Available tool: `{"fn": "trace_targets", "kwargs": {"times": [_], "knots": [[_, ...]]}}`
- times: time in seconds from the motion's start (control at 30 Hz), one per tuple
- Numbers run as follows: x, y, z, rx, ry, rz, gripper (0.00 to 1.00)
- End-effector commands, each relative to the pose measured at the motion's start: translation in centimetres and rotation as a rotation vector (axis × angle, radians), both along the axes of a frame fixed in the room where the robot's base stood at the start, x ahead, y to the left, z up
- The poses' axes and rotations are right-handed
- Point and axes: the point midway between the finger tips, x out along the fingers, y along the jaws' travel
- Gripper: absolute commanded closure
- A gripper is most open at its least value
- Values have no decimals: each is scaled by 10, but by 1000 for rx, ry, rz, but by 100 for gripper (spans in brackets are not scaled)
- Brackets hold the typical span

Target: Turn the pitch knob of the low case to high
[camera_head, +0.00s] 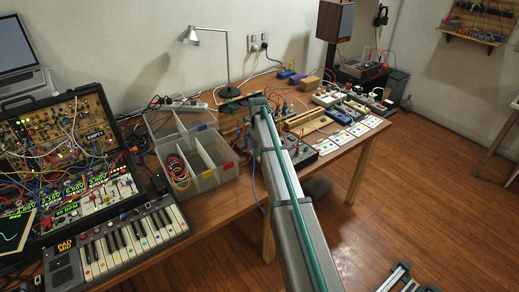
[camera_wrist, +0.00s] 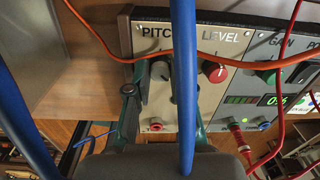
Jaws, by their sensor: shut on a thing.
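In the wrist view a case with a cream panel (camera_wrist: 204,104) carries the labels PITCH and LEVEL. The dark pitch knob (camera_wrist: 160,72) sits under the PITCH label. My gripper (camera_wrist: 155,88) has its dark fingers on both sides of this knob and is shut on it. The fingers and a blue cable hide part of the knob, so I cannot read its pointer. A red level knob (camera_wrist: 215,72) is to its right. In the head view my arm covers my gripper and the pitch knob.
An orange cable (camera_wrist: 110,58) crosses the panel above the knobs, and a thick blue cable (camera_wrist: 184,60) runs in front of it. A grey panel with a green knob (camera_wrist: 268,75) adjoins at right. Clear bins (camera_head: 205,175) and a keyboard (camera_head: 125,240) stand left of my arm.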

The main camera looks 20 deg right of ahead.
Motion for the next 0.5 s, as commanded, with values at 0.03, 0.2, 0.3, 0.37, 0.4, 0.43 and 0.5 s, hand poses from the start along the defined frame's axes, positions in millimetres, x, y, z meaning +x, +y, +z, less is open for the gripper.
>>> {"fn": "trace_targets", "kwargs": {"times": [0.03, 0.2, 0.3, 0.37, 0.4, 0.43, 0.5], "knots": [[0, 0, 0, 1, 1, -1, 100], [0, 0, 0, 1, 0, 0, 53], [0, 0, 0, 1, 0, 1, 53], [0, 0, 0, 0, 0, 1, 53], [0, 0, 0, 0, 0, 1, 53], [0, 0, 0, 0, 0, 1, 53], [0, 0, 1, 0, 0, 1, 53]]}}
